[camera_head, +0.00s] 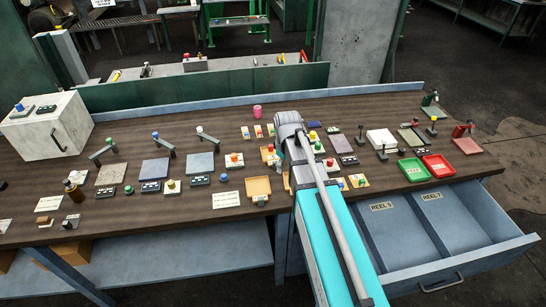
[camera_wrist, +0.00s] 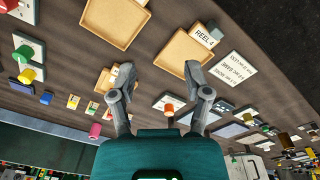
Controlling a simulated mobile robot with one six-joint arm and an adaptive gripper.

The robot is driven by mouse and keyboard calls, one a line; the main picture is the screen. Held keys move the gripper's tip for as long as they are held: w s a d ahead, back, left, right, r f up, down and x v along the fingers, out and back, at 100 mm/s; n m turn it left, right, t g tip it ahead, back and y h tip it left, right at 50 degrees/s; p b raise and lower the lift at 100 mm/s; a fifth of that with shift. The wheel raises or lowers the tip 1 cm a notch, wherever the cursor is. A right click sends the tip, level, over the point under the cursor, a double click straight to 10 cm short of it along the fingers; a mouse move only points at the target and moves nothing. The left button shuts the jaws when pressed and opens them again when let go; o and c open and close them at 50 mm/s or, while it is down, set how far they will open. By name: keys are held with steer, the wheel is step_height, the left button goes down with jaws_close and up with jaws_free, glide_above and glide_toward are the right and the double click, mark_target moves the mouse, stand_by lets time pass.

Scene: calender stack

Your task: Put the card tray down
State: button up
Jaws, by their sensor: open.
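A shallow tan tray (camera_head: 258,187) lies flat and empty on the dark wooden bench, left of my arm in the head view. In the wrist view, two tan trays show, one at upper left (camera_wrist: 112,20) and one near the centre (camera_wrist: 183,57) beside a block marked REEL 4 (camera_wrist: 207,35). I cannot tell which one is the card tray. My gripper (camera_wrist: 158,72) is open above the bench with nothing between its fingers. The right finger overlaps the edge of the central tray in the picture; contact cannot be told. My arm hides most of the gripper in the head view.
A white card (camera_head: 226,199) lies left of the tray. A green tray (camera_head: 414,169) and a red tray (camera_head: 437,166) stand right of my arm. An open drawer (camera_head: 470,262) juts out at front right. Buttons, levers and plates crowd the bench.

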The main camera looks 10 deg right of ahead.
mark_target(277, 162)
steer(key=w+n, duration=1)
steer(key=w, duration=0.5)
steer(key=shift+w+d+n, duration=0.2)
steer(key=shift+d+n, duration=0.05)
steer(key=shift+n, duration=0.05)
steer(key=shift+f, duration=0.1)
step_height(277, 162, down, 8)
steer(key=b, duration=0.8)
steer(key=shift+f+b, duration=0.25)
steer(key=shift+b, duration=0.1)
steer(key=shift+s+f+b, duration=0.15)
steer(key=shift+f+b, duration=2.45)
steer(key=shift+c, duration=0.3)
jaws_close()
